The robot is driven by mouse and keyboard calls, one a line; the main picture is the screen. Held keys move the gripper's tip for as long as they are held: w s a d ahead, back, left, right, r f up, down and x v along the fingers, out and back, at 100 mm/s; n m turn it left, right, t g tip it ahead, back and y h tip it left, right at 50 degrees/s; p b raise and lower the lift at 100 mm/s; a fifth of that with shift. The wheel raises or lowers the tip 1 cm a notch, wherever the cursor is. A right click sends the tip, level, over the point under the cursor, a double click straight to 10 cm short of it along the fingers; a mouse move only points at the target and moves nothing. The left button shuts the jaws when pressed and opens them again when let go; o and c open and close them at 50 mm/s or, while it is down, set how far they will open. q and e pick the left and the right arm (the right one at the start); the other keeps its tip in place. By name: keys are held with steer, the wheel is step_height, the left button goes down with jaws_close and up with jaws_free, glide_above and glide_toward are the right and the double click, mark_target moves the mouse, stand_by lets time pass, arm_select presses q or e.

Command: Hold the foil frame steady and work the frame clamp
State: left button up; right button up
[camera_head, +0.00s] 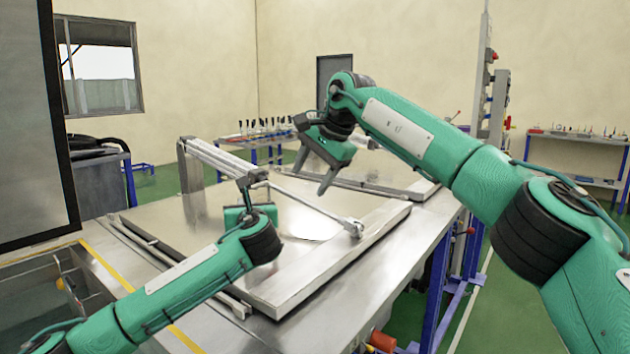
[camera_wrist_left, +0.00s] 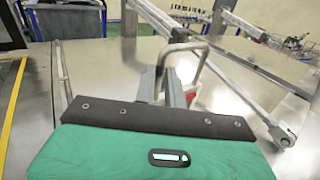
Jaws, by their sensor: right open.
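The foil frame (camera_head: 320,270) is a flat rectangular metal frame with a shiny sheet, lying on the steel table. A pale clamp bar (camera_head: 215,158) spans above its far left side. A thin metal rod (camera_head: 310,207) runs from near the bar's end to a joint on the frame. My left gripper (camera_head: 245,190) is at the bar's near end. In the left wrist view its two fingers (camera_wrist_left: 161,85) stand close together with a bent metal handle (camera_wrist_left: 190,47) between them. My right gripper (camera_head: 313,174) is open and empty above the frame's far side.
A second metal panel (camera_head: 375,168) lies behind the frame. A dark screen (camera_head: 30,120) stands at left. Benches with small tools stand at the back (camera_head: 265,133) and right (camera_head: 580,140). Floor is free right of the table.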

arm_select(q)
steer(key=o, duration=0.4)
